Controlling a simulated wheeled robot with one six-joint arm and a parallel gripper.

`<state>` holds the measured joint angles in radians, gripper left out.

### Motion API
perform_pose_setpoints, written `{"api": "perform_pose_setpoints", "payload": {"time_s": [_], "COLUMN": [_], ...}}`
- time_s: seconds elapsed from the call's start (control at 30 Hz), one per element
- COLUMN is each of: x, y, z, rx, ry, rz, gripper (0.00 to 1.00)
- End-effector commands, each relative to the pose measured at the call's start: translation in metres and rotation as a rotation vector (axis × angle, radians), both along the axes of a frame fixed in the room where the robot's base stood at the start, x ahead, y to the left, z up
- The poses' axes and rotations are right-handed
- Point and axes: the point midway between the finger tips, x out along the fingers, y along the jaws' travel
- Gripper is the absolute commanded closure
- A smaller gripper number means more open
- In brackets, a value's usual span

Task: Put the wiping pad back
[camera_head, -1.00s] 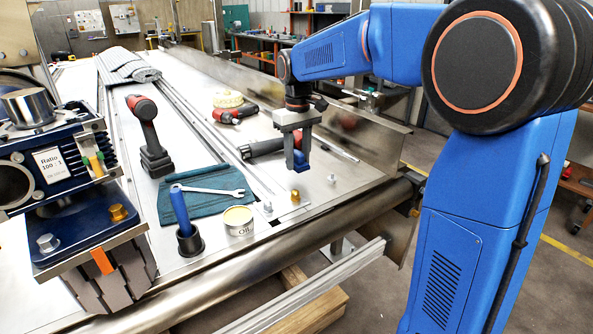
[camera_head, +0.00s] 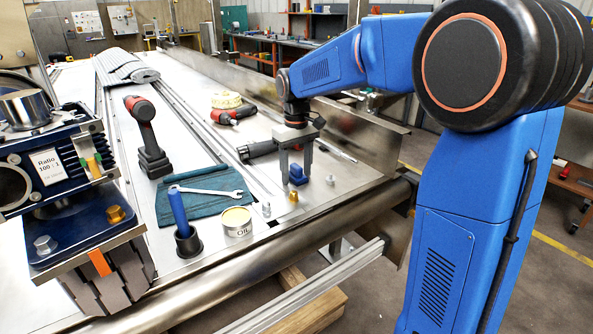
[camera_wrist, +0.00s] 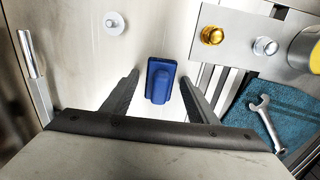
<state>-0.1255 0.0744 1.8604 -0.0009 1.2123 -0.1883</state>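The blue pad (camera_head: 298,174), a small block with a raised grip, rests on the metal surface near its front right edge. I take it to be the wiping pad. It also shows in the wrist view (camera_wrist: 160,82). My gripper (camera_head: 297,176) is open and points down over it, with one finger on each side. In the wrist view my gripper (camera_wrist: 160,82) shows gaps between both fingers and the pad. The exact height of the fingertips above the surface is hard to tell.
A brass fitting (camera_head: 293,197) and a silver one (camera_head: 267,210) stand close by. A silver knob (camera_head: 331,180) is to the right. A teal cloth (camera_head: 205,208) with a wrench (camera_head: 210,191), an oil tin (camera_head: 236,222) and a black cup (camera_head: 188,243) lie left. A metal side wall (camera_head: 360,140) stands behind.

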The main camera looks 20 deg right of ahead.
Motion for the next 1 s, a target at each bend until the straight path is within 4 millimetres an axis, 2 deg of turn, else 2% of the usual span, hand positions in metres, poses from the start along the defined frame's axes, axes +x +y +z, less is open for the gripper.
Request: {"api": "perform_pose_setpoints", "payload": {"time_s": [0.23, 0.37, 0.8, 1.0], "x": [0.0, 0.0, 0.001, 0.001], "y": [0.0, 0.0, 0.0, 0.0], "z": [0.002, 0.013, 0.094, 0.116], "rx": [0.0, 0.0, 0.001, 0.0], "ry": [-0.001, -0.001, -0.003, -0.001], "rz": [0.0, 0.0, 0.0, 0.0], "gripper": [0.47, 0.47, 0.47, 0.47]}}
